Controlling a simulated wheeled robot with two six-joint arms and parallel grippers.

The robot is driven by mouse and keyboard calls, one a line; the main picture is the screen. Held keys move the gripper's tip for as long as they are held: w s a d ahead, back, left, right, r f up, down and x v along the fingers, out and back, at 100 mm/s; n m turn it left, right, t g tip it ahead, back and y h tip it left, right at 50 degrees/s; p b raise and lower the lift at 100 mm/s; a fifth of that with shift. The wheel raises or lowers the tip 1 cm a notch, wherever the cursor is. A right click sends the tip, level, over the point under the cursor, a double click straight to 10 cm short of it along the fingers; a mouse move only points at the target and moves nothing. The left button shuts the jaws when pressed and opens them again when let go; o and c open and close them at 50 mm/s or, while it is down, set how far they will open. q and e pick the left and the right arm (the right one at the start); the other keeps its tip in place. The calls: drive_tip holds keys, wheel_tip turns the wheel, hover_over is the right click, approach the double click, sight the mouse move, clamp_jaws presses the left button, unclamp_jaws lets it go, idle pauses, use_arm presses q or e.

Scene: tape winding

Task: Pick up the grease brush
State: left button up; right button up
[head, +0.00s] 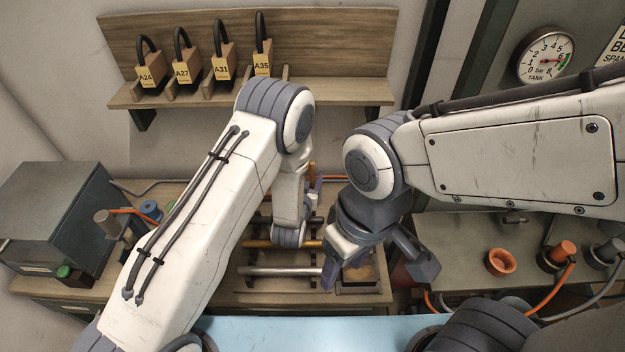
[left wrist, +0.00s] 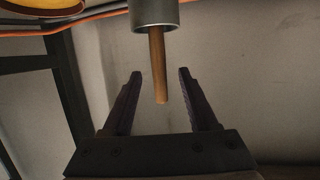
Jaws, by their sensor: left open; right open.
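The grease brush shows in the left wrist view as a thin brown wooden handle (left wrist: 158,70) sticking out of a grey metal cup (left wrist: 154,14). The rest of the brush is hidden in the cup. My left gripper (left wrist: 160,76) is open, with one dark finger on each side of the handle and a gap on both sides. In the head view my left gripper (head: 314,192) is over the back of the workbench, mostly hidden by my own arm, and I cannot make out the brush there. My right gripper (head: 332,268) is open and empty over the bench's front right.
Metal and brass bars (head: 280,271) lie across a rack on the bench (head: 220,292). A grey box (head: 50,205) stands at the left. A wall shelf (head: 335,92) holds several labelled padlocks. An orange cup (head: 501,262) stands on the right counter (head: 470,235).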

use_arm(q)
drive_tip(key=shift+w+d+f, duration=0.1)
drive_tip(key=shift+w+f, duration=0.05)
drive_tip(key=shift+w, duration=0.4)
drive_tip(key=shift+w+p, duration=0.4)
drive_tip(key=shift+p, duration=0.05)
drive_tip(key=p+x, duration=0.1)
drive_tip(key=x, duration=0.2)
drive_tip(key=shift+w+d+p, duration=0.1)
drive_tip(key=shift+d+p, duration=0.05)
drive_tip(key=shift+p, duration=0.15)
drive_tip(key=shift+w+d+f, duration=0.1)
drive_tip(key=shift+w+f, duration=0.25)
drive_tip(key=shift+w, duration=0.15)
clamp_jaws()
